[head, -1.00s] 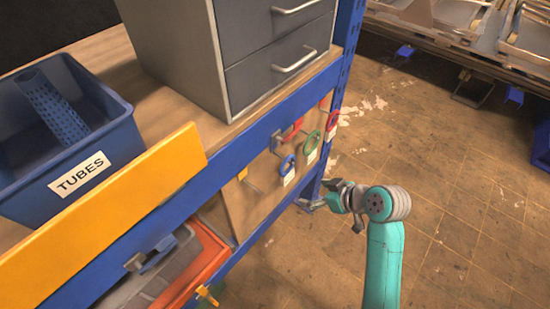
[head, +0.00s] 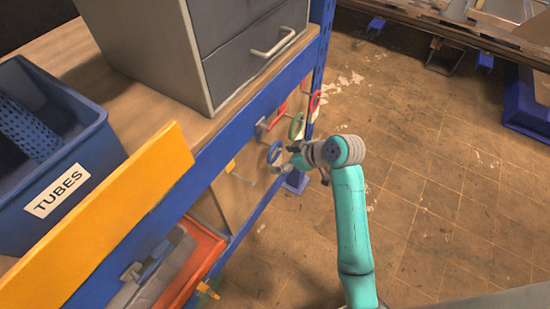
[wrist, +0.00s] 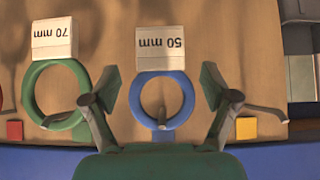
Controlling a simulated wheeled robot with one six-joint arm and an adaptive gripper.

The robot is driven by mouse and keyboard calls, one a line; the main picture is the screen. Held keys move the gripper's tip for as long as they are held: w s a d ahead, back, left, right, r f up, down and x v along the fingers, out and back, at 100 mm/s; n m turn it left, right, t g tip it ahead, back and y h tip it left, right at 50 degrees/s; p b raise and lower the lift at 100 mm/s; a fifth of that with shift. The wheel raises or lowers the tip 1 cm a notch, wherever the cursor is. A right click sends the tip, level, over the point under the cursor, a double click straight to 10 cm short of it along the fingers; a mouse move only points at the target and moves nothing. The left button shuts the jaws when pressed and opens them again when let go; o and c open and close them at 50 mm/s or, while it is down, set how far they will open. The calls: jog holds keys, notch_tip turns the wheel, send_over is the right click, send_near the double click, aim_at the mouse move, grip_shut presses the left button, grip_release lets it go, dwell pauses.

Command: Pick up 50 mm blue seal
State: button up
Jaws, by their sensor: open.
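The 50 mm blue seal (wrist: 188,104) is a blue ring with a white "50 mm" tag (wrist: 160,48), upside down in the wrist view. It hangs on a metal peg on the wooden board (wrist: 215,20). My gripper (wrist: 160,85) is open, with one finger on each side of the blue ring and apart from the tag. In the head view the blue seal (head: 274,152) hangs on the board at the shelf's side, with my gripper (head: 282,164) close by it.
A green 70 mm seal (wrist: 35,108) hangs just left of the blue one in the wrist view. A bare peg (wrist: 265,109) with a yellow block (wrist: 246,128) is on the right. In the head view a red seal (head: 314,100) hangs farther along. A blue TUBES bin (head: 75,150) stands on the shelf.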

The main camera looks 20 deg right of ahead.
aim_at(277, 160)
jog(key=shift+x, duration=1.8)
jog(key=c, duration=1.2)
jog(key=shift+c, duration=0.2)
jog(key=shift+r, duration=0.15)
